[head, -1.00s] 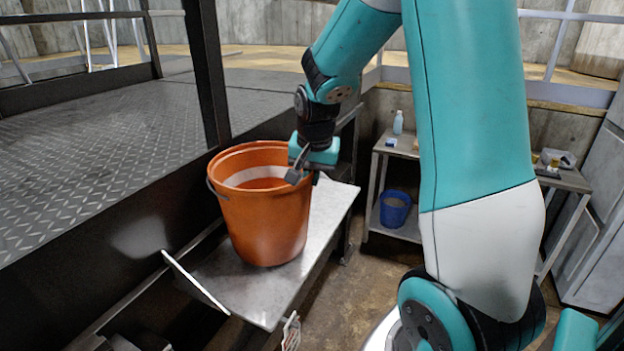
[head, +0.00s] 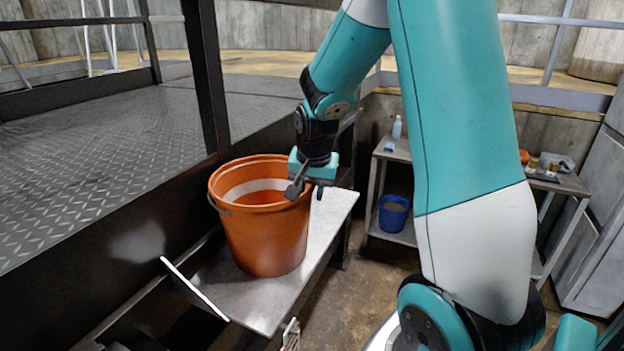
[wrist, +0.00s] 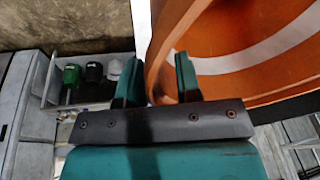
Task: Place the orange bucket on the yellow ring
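The orange bucket (head: 265,225) has a white band inside and a dark handle, and appears upright at the metal shelf. I cannot tell whether its base touches the shelf. My gripper (head: 312,190) is at the right side of its rim. My gripper looks shut on the rim. I see no yellow ring in either view.
The metal shelf (head: 325,235) adjoins a raised tread-plate platform (head: 100,150) with a black rail post (head: 205,75). A side table (head: 402,150) at the back holds a bottle, with a blue bucket (head: 393,213) below. A table of small items (head: 560,180) stands right.

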